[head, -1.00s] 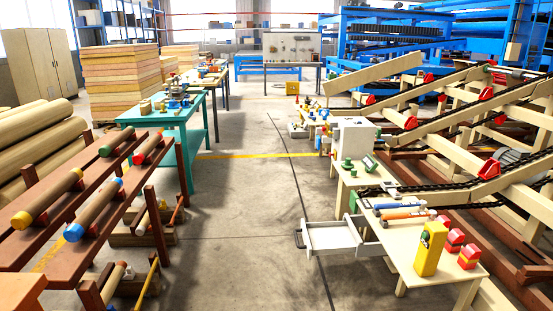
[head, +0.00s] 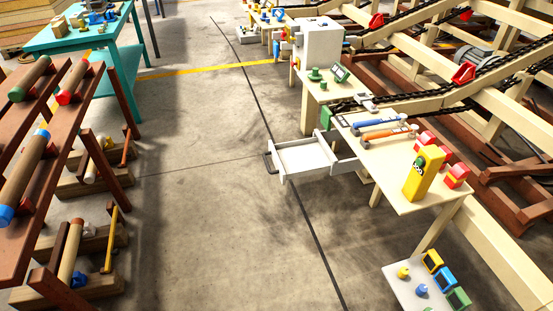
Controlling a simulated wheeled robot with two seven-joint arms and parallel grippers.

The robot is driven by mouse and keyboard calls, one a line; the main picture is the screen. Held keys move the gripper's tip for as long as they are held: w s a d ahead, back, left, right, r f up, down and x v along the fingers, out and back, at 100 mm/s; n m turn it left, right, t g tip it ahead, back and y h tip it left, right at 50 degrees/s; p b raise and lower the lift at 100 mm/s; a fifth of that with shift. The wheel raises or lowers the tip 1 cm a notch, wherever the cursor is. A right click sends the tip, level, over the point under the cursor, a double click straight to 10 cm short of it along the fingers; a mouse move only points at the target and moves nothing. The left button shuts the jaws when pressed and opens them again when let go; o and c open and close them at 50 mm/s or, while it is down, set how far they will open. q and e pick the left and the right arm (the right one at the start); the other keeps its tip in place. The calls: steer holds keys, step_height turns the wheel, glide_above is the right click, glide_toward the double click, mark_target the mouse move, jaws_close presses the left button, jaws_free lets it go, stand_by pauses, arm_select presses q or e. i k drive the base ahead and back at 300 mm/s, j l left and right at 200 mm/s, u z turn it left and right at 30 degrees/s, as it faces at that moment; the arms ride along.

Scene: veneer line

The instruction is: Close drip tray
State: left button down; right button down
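The drip tray (head: 306,157) is a shallow white drawer-like tray with a dark handle (head: 269,163) on its left end. It sticks out to the left from the pale wooden bench (head: 400,183) on the right, over the floor. Its inside looks empty. Neither of my grippers shows in the head view.
On the bench are blue and orange tools (head: 381,122), a yellow device (head: 423,174) and red blocks (head: 456,176). A low shelf (head: 411,292) with small items is below. Red-brown racks (head: 25,180) hold rollers at left. The floor (head: 220,210) between is clear.

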mark_target(302, 158)
steer(key=i+j+z, duration=0.2)
steer(key=i, duration=0.35)
steer(key=i+j+z, duration=0.2)
steer(key=i, duration=0.3)
steer(key=i+j+z, duration=0.25)
steer(key=i, duration=0.25)
steer(key=j, duration=0.1)
